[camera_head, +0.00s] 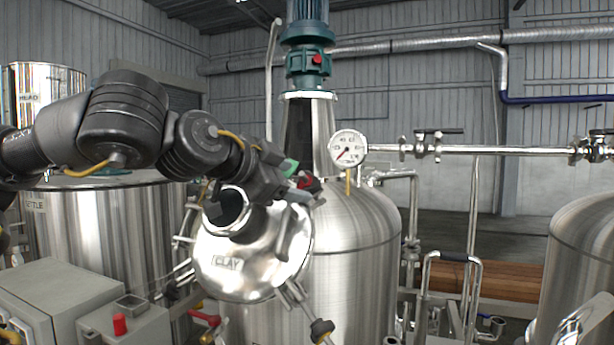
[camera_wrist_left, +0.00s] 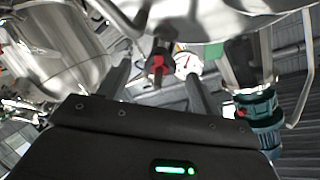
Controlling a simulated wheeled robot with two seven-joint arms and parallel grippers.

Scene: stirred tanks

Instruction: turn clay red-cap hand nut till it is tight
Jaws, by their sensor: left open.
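The clay tank lid (camera_head: 228,282) is a round shiny steel cover labelled CLAY, low in the middle of the head view. The red-cap hand nut (camera_head: 308,183) shows at the lid's upper right edge, partly hidden by my gripper. In the left wrist view the nut (camera_wrist_left: 158,65) is dark with a red part and stands between my two fingers. My left gripper (camera_head: 298,191) is at the nut. Its fingers (camera_wrist_left: 157,88) are open, with gaps visible on both sides of the nut. My right gripper is not in view.
A pressure gauge (camera_head: 347,148) and a steel pipe (camera_head: 500,150) lie right of the nut. A green motor (camera_head: 308,40) stands above the tank. Another hand nut (camera_head: 321,330) with a dark knob sits at the lid's lower right. A grey control box (camera_head: 125,325) stands at lower left.

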